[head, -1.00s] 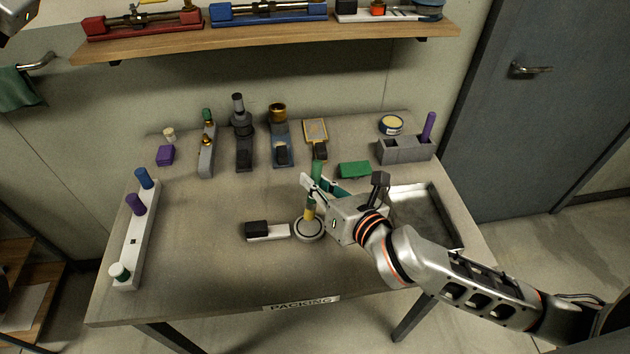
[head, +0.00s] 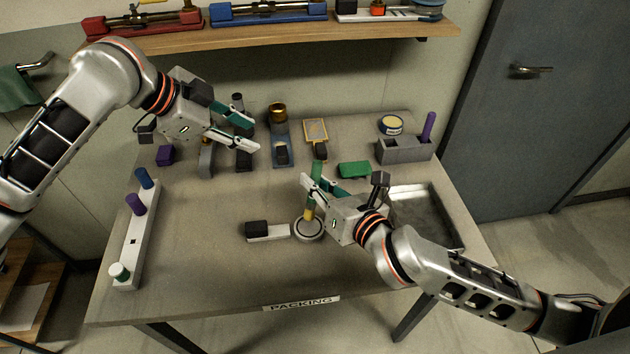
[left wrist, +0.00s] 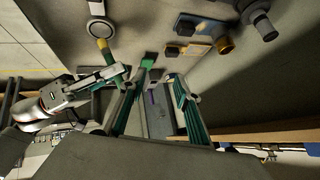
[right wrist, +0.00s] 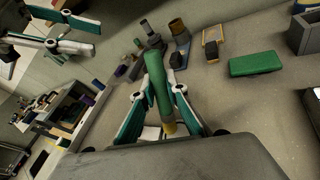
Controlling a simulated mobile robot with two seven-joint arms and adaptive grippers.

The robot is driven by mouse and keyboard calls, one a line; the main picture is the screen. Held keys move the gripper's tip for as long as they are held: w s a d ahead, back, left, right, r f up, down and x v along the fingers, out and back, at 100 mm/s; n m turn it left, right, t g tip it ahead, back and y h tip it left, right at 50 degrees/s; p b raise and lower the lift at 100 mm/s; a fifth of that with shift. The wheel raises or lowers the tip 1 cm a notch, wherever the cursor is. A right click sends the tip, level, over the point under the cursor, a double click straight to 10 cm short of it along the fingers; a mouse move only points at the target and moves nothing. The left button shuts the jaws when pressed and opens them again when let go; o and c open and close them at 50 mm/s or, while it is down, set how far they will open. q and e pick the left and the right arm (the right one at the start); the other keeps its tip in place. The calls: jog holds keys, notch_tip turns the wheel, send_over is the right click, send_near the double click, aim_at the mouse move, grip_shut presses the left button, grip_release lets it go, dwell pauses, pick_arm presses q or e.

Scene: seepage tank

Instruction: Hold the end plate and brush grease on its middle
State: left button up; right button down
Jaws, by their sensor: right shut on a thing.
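The end plate seems to be the round pale disc with a dark ring (head: 308,229), lying flat mid-table. A white bar with a black block (head: 257,230) adjoins its left side. My right gripper (head: 316,189) is shut on a brush with a green handle (right wrist: 158,85) and yellow lower end (head: 310,209). The brush stands nearly upright over the disc; I cannot tell whether its tip touches. My left gripper (head: 252,133) is open and empty, raised at the back left, above the back row of parts. The disc also shows in the left wrist view (left wrist: 97,28).
A blue tin with a yellow top (head: 390,125), grey holder (head: 404,150), green block (head: 354,169) and metal tray (head: 460,236) are at the right. A white rack with pegs (head: 130,240) stands left. A shelf (head: 270,38) hangs behind.

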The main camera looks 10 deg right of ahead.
aim_at(257, 226)
pick_arm(q)
jog(key=s+a+f+g+y, duration=0.1)
jog(key=s+f, duration=0.2)
jog(key=f, duration=0.1)
jog(key=s+f+g+y, duration=0.1)
jog(key=s+f, duration=0.2)
jog(key=s+a+f+g+y, duration=0.1)
jog(key=s+f+g, duration=0.1)
jog(key=s+f, duration=0.1)
jog(key=shift+s+a+f+y, duration=0.1)
jog(key=shift+a+f+y, duration=0.1)
jog(key=shift+f, duration=0.2)
jog(key=shift+s+a+f+y, duration=0.1)
jog(key=shift+f+y, duration=0.1)
jog(key=shift+f, duration=0.2)
jog(key=shift+x, duration=3.8)
grip_shut()
